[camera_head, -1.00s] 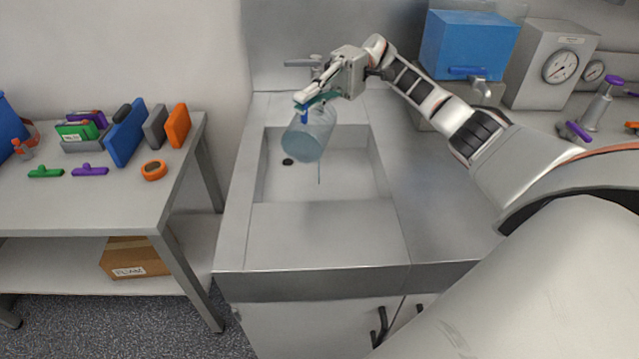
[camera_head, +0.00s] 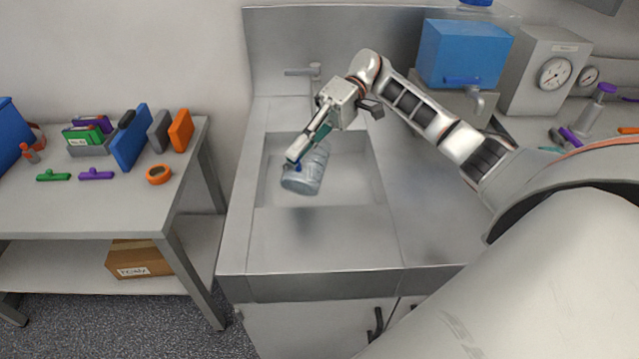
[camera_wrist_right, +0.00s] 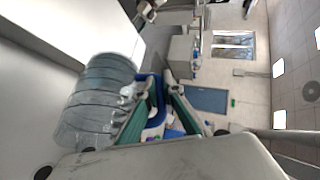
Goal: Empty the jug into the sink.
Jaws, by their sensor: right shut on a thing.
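The clear bluish jug (camera_head: 309,172) is in the sink's basin area, tilted, with its wider end toward the lower left. My right gripper (camera_head: 297,160) is shut on the handle, reaching down from the upper right. No stream of liquid shows from the jug. I cannot tell whether liquid is left inside or whether the jug touches the basin. The sink (camera_head: 355,178) is a grey rectangular basin. My left gripper is not in view.
The faucet (camera_head: 300,72) stands behind the basin. A blue tank (camera_head: 462,52) with a tap and a gauge box (camera_head: 540,75) stand at the back right. The counter in front of the basin (camera_head: 325,238) is clear. A side table (camera_head: 85,205) with several small items stands at the left.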

